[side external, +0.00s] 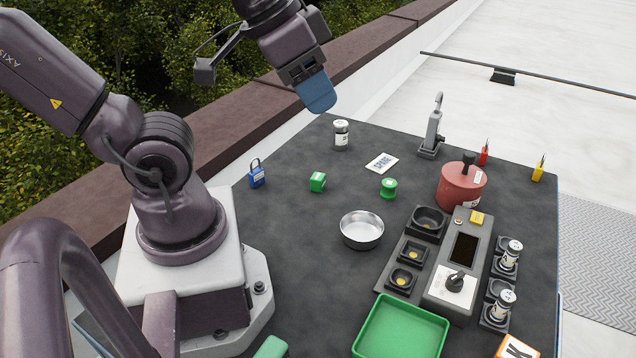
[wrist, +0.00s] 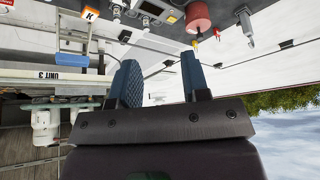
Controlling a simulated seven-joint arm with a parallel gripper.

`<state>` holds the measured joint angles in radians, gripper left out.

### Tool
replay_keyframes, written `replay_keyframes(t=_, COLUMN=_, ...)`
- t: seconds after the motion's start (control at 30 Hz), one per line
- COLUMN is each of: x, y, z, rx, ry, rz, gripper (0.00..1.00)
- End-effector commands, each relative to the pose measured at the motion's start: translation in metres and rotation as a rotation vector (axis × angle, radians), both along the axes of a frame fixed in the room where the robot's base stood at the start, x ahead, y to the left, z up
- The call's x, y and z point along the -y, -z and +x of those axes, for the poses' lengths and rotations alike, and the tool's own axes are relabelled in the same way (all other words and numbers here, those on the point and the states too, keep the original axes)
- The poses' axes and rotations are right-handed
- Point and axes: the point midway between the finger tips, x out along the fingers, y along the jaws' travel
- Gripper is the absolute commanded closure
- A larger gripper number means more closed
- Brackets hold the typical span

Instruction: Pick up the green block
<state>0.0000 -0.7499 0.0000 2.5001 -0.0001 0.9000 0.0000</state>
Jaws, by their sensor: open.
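The green block (side external: 317,182) sits on the dark table between the blue padlock and the green spool. My gripper (side external: 318,95) is raised high above the far edge of the table in the side view, well apart from the block. Its blue fingers overlap in the side view. In the wrist view my gripper (wrist: 160,80) shows two blue fingers spread apart with nothing between them. The green block cannot be made out in the wrist view.
A blue padlock (side external: 257,175), a green spool (side external: 388,188), a metal bowl (side external: 361,231) and a white-labelled jar (side external: 341,135) stand around the block. A green tray (side external: 374,326), a red pot (side external: 452,190) and a device (side external: 461,262) lie further right.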

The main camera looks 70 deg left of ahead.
Motion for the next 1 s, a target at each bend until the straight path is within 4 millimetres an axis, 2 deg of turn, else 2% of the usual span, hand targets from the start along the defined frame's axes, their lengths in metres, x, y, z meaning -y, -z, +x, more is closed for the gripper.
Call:
replay_keyframes(t=0.1, x=0.0, y=0.0, z=0.0, rx=0.0, ry=0.0, rz=0.0, gripper=0.57)
replay_keyframes(t=0.2, x=0.0, y=0.0, z=0.0, rx=0.0, ry=0.0, rz=0.0, gripper=0.38)
replay_keyframes(t=0.47, x=0.0, y=0.0, z=0.0, rx=0.0, ry=0.001, rz=0.0, gripper=0.38)
replay_keyframes(t=0.57, x=0.001, y=0.005, z=0.007, rx=-0.008, ry=0.024, rz=-0.002, gripper=0.38)
replay_keyframes(t=0.63, x=0.001, y=0.012, z=0.018, rx=-0.016, ry=0.061, rz=-0.005, gripper=0.38)
replay_keyframes(t=0.77, x=0.001, y=0.04, z=0.05, rx=-0.035, ry=0.161, rz=0.001, gripper=0.38)
replay_keyframes(t=0.9, x=-0.006, y=0.082, z=0.084, rx=-0.049, ry=0.26, rz=0.048, gripper=0.38)
replay_keyframes(t=1.0, x=-0.016, y=0.116, z=0.103, rx=-0.064, ry=0.321, rz=0.111, gripper=0.38)
